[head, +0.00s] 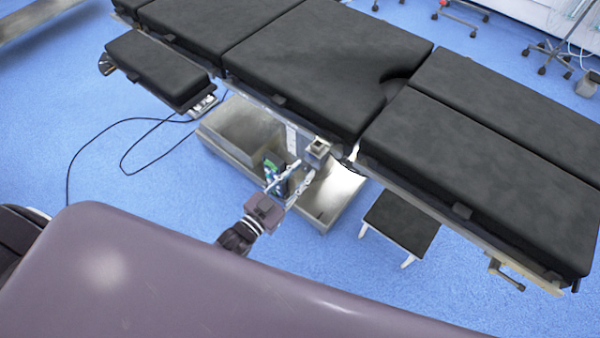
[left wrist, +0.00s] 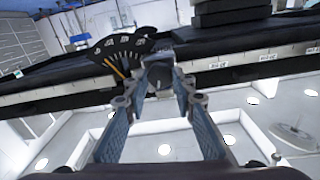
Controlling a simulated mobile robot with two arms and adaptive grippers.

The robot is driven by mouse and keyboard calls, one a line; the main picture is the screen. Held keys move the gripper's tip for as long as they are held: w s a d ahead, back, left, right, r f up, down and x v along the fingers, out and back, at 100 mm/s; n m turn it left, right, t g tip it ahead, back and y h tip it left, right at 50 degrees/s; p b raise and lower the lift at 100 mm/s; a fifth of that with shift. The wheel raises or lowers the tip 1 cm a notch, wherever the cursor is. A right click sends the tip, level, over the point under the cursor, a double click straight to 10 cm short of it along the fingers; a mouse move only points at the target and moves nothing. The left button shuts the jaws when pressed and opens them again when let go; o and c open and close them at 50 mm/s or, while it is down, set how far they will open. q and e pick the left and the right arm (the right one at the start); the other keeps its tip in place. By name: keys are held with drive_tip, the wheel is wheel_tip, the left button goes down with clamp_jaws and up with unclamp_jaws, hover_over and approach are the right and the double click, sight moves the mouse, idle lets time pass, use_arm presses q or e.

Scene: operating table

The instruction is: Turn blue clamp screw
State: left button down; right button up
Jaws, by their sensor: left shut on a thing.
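My left gripper (head: 301,170) reaches up from below to the side rail of the operating table (head: 330,60). In the left wrist view the two fingers of my left gripper (left wrist: 160,88) are closed on a dark knob (left wrist: 159,74), the clamp screw. The knob looks dark grey rather than blue here. In the head view a small grey clamp block (head: 318,150) sits on the rail just beyond the fingertips. The screw itself is hard to make out there. My right gripper is not in view.
A dark fan-shaped scale (left wrist: 122,50) with an orange needle shows left of the fingertips. The metal table base (head: 240,130) stands below the table. A small black-topped stool (head: 402,218) is to the right. A black cable (head: 125,140) lies on the open blue floor at left.

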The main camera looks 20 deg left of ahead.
use_arm(q)
drive_tip(key=shift+f+n, duration=0.1)
drive_tip(key=shift+n, duration=1.8)
drive_tip(key=c, duration=1.6)
unclamp_jaws()
drive_tip(key=v, duration=1.2)
